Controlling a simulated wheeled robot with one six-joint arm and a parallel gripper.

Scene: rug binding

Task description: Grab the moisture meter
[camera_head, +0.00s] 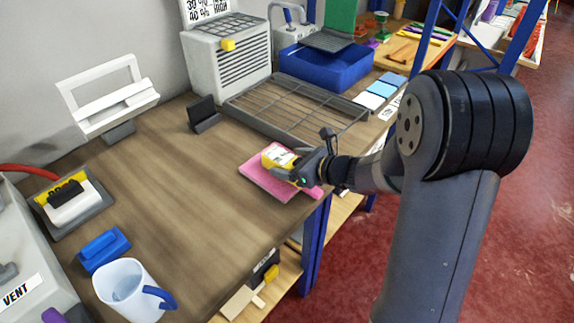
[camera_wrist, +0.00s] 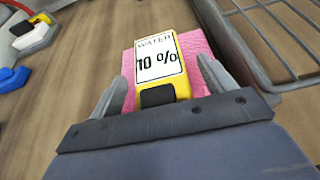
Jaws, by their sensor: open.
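The moisture meter (camera_wrist: 160,58) is yellow with a white label reading "WATER 10 %" and a black part at its near end. It lies on a pink pad (camera_wrist: 203,66) on the wooden bench. In the head view the meter (camera_head: 276,156) sits on the pink pad (camera_head: 258,180) near the bench's right edge, partly hidden by my gripper (camera_head: 296,170). In the wrist view my gripper (camera_wrist: 166,88) is open, with one finger on each side of the meter's near end. I cannot tell whether the fingers touch it.
A wire rack tray (camera_head: 300,105) lies just behind the pad. A small dark stand (camera_head: 203,115) is to its left. A blue bin (camera_head: 325,66) stands at the back. The bench middle is clear.

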